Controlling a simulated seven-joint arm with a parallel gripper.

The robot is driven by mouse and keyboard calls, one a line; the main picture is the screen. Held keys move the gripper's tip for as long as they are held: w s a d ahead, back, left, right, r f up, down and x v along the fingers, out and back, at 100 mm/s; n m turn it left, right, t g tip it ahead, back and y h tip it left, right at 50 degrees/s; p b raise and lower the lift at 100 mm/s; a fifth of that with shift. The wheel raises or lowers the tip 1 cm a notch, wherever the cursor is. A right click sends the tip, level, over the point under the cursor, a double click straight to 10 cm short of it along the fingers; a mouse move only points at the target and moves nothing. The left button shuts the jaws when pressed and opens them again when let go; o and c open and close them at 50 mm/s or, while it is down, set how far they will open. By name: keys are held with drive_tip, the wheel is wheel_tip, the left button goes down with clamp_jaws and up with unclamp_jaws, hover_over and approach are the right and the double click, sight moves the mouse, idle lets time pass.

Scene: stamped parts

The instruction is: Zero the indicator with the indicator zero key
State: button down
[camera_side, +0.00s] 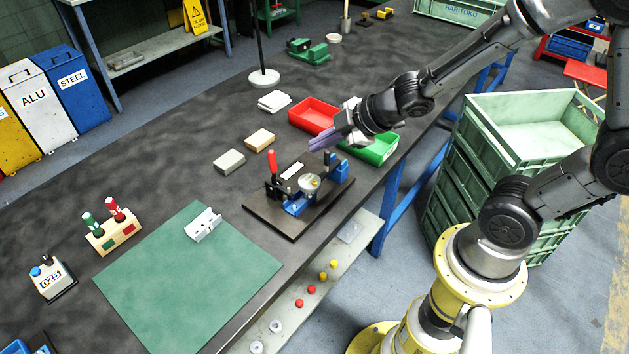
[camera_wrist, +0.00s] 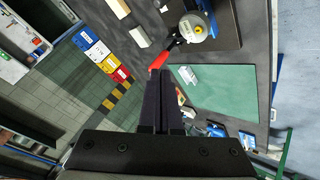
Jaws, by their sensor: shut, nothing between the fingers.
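A round dial indicator (camera_side: 310,182) sits on the blue fixture (camera_side: 294,206) on a dark base plate; its face also shows in the wrist view (camera_wrist: 193,27). A small grey box (camera_side: 49,279) with a marked face, a blue button and a dark button stands at the table's left end. I cannot tell which button is the indicator zero key. My gripper (camera_side: 322,143) is shut and empty, above the table behind the fixture. Its dark closed fingers (camera_wrist: 160,86) fill the middle of the wrist view and hide part of the scene.
The fixture's red-handled lever (camera_side: 272,162) stands upright. A green mat (camera_side: 187,278) bears a silver bracket (camera_side: 203,225). A wooden block (camera_side: 113,236) holds red and green stampers. Two small blocks, a red tray (camera_side: 313,114) and a green tray (camera_side: 378,153) lie behind the fixture.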

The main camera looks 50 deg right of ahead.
approach(306, 179)
drive_tip(key=shift+w+r+x, duration=0.15)
drive_tip(key=shift+x, duration=0.9)
drive_tip(key=shift+w+r+x, duration=0.15)
drive_tip(key=shift+r+x, duration=0.05)
drive_tip(key=shift+x, duration=0.85)
drive_tip(key=shift+a+f, duration=0.15)
idle(0.4)
drive_tip(key=shift+f, duration=0.25)
drive_tip(key=shift+f, duration=0.35)
idle(0.6)
drive_tip(key=shift+r, duration=0.75)
drive_tip(key=shift+r, duration=2.5)
drive_tip(key=shift+r, duration=0.1)
